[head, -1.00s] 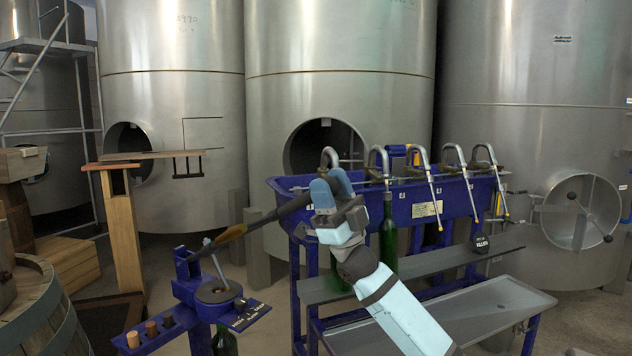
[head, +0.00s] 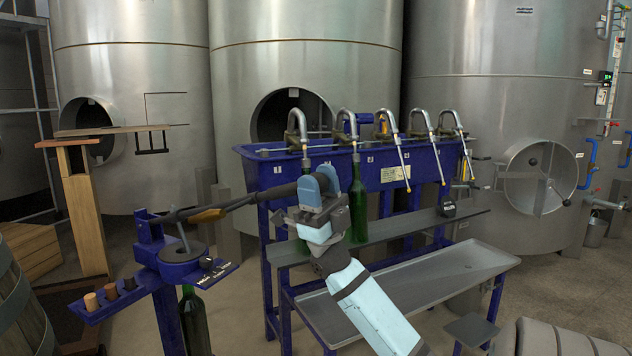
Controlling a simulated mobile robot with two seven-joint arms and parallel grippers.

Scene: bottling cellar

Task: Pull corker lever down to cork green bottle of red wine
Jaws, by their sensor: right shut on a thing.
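The blue corker (head: 187,270) stands at lower left. Its dark lever (head: 242,201), with a wooden-coloured part near the corker, slopes slightly up to the right. My right gripper (head: 318,188) is shut on the lever's far end. A green bottle (head: 194,322) stands upright under the corker's round head; its top is hidden and its contents are too dark to tell. My left gripper is not in view.
Several corks (head: 109,292) stand on the corker's left shelf. The blue filler (head: 347,166) with several spouts stands behind my right arm, with green bottles (head: 358,205) under it. A barrel (head: 22,300) is at far left.

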